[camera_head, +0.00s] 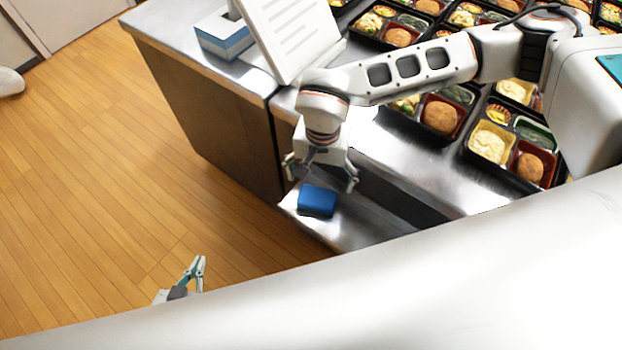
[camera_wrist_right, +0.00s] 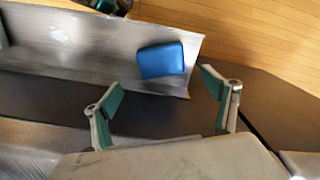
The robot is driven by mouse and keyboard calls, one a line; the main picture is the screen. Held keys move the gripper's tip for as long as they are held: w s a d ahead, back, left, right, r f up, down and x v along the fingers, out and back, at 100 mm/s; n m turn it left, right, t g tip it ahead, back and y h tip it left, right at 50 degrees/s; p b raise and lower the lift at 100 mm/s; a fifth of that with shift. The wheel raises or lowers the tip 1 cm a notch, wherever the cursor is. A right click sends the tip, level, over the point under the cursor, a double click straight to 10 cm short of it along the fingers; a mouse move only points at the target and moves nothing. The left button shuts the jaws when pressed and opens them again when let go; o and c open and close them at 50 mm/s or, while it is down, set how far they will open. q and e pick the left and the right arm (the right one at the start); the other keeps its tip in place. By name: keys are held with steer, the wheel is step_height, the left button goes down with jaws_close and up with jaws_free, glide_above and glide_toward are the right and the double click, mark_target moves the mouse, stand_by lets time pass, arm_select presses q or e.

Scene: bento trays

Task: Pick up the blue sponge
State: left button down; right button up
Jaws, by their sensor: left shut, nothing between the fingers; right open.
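The blue sponge (camera_head: 317,201) lies on a narrow steel ledge (camera_head: 352,230) near the ledge's left end. It also shows in the right wrist view (camera_wrist_right: 161,60), flat on the steel and close to the ledge's end. My right gripper (camera_head: 322,180) is open and empty, with its fingers spread just behind the sponge in the head view. In the right wrist view my right gripper (camera_wrist_right: 163,88) has its fingertips apart, and the sponge lies beyond them, between their lines. My left gripper (camera_head: 199,262) is shut and empty over the wooden floor, partly hidden by a white surface.
Several bento trays (camera_head: 516,146) fill the steel counter at the upper right. A white board with printed lines (camera_head: 295,35) and a blue-and-white box (camera_head: 222,38) stand on the counter at the top. Open wooden floor (camera_head: 130,200) lies to the left.

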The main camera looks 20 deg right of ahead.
mark_target(317, 197)
steer(key=f, duration=0.3)
steer(key=shift+s+f, duration=0.1)
steer(key=shift+s, duration=0.15)
steer(key=shift+w+a+f, duration=0.1)
steer(key=shift+a+f, duration=0.05)
steer(key=shift+f, duration=1)
steer(key=shift+a+f, duration=0.15)
steer(key=shift+f, duration=1)
steer(key=c, duration=1.1)
steer(key=shift+o, duration=0.2)
step_height(317, 197, up, 10)
